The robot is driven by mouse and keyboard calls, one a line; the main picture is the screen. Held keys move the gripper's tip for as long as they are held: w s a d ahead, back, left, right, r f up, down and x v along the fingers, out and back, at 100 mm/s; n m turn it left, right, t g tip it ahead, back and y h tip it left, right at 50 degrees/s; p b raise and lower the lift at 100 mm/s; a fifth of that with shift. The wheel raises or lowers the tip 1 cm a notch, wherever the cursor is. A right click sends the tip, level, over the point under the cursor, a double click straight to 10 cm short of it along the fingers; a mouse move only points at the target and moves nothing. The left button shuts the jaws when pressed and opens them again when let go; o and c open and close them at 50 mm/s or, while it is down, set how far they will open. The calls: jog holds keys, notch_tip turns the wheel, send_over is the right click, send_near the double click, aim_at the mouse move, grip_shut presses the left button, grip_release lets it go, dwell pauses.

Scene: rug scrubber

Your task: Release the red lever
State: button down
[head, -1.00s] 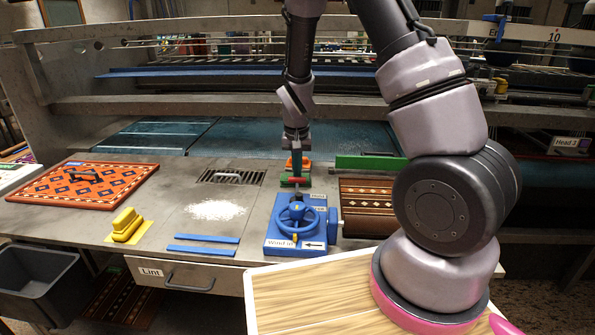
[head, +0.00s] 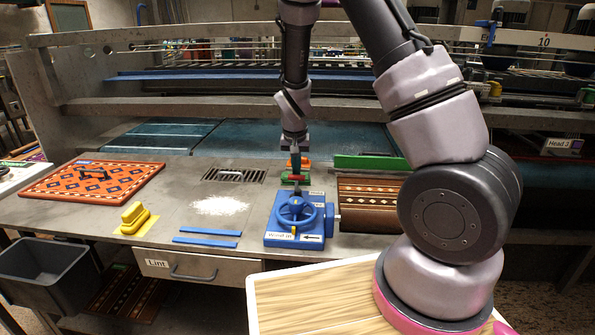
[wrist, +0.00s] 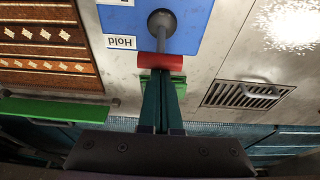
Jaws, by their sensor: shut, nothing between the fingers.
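The red lever (wrist: 161,62) has a red crossbar handle on a grey rod, which rises from a round socket in the blue box (wrist: 185,12). In the head view the red handle (head: 295,179) shows at the back of the blue box (head: 283,238), behind its blue handwheel (head: 296,211). My gripper (wrist: 161,78) is shut and empty, its dark green fingers together with the tips right at the handle's edge. I cannot tell whether they touch it.
A rolled patterned rug (head: 368,205) lies right of the box, with a green bar (head: 370,162) behind it. A drain grate (head: 234,175), white powder (head: 219,206), blue strips (head: 207,238) and a yellow brush (head: 134,218) lie to the left.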

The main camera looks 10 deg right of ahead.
aim_at(296, 183)
jog(key=shift+s+a+r, duration=0.15)
jog(key=shift+s+a, duration=0.15)
jog(key=shift+s, duration=0.55)
jog(key=shift+s+a+r, duration=0.1)
jog(key=shift+s+a, duration=0.15)
jog(key=shift+s, duration=0.6)
jog(key=shift+s+a+f, duration=0.15)
jog(key=shift+s+a, duration=0.1)
jog(key=shift+s, duration=0.5)
jog(key=shift+s+a+f, duration=0.2)
jog(key=shift+s+f, duration=0.2)
jog(key=shift+s, duration=0.35)
jog(key=w+r, duration=0.1)
jog(key=w, duration=0.1)
jog(key=w+d+r, duration=0.1)
jog(key=w+r, duration=0.1)
jog(key=shift+r, duration=0.3)
jog(key=s+a+r, duration=0.2)
jog(key=s+r, duration=0.3)
jog(key=s, duration=0.2)
jog(key=shift+s, duration=0.3)
